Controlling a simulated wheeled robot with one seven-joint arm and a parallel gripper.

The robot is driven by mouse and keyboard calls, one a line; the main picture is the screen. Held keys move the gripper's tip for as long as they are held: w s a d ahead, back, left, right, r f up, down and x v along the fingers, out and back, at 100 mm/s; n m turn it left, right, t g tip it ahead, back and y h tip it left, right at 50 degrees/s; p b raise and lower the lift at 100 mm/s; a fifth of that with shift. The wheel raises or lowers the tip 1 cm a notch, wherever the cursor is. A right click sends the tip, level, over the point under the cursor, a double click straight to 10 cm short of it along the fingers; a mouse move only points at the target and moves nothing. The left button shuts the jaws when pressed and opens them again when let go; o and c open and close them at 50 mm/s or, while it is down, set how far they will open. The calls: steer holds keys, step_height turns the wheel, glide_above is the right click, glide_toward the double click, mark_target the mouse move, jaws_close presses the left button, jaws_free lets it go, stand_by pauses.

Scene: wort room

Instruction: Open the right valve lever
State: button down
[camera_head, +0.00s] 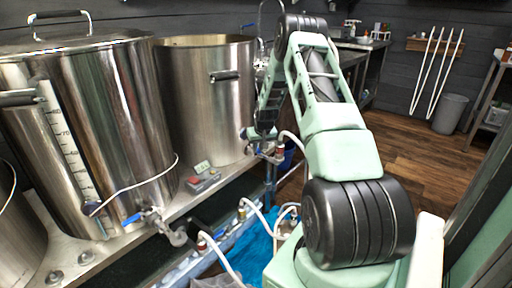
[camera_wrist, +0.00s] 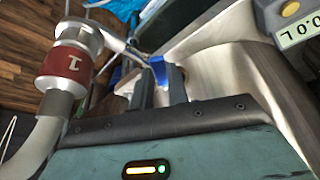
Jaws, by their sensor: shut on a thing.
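The right valve's blue lever (camera_wrist: 157,69) shows in the wrist view between the fingertips of my gripper (camera_wrist: 160,82), which is shut on it. Only the lever's end shows; the fingers hide part of it. In the head view my gripper (camera_head: 262,138) is low at the right side of the right steel kettle (camera_head: 200,105), beside its valve. The valve body is mostly hidden behind my arm and fingers. A hose fitting with a red band marked 1 (camera_wrist: 68,63) is just left of my fingers in the wrist view.
A larger kettle (camera_head: 105,115) stands at left, with its own blue-levered valve (camera_head: 134,218). A display box (camera_head: 203,178) sits before the right kettle. White hoses (camera_head: 215,252) and a blue cloth-like item (camera_head: 258,240) lie below.

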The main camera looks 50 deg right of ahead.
steer(key=shift+s+d, duration=0.1)
steer(key=shift+d, duration=0.05)
stand_by(0.4)
steer(key=c, duration=1.4)
jaws_free()
steer(key=shift+o, duration=0.2)
steer(key=shift+r, duration=0.15)
steer(key=p+v, duration=0.1)
steer(key=v, duration=1.6)
steer(key=shift+r, duration=0.15)
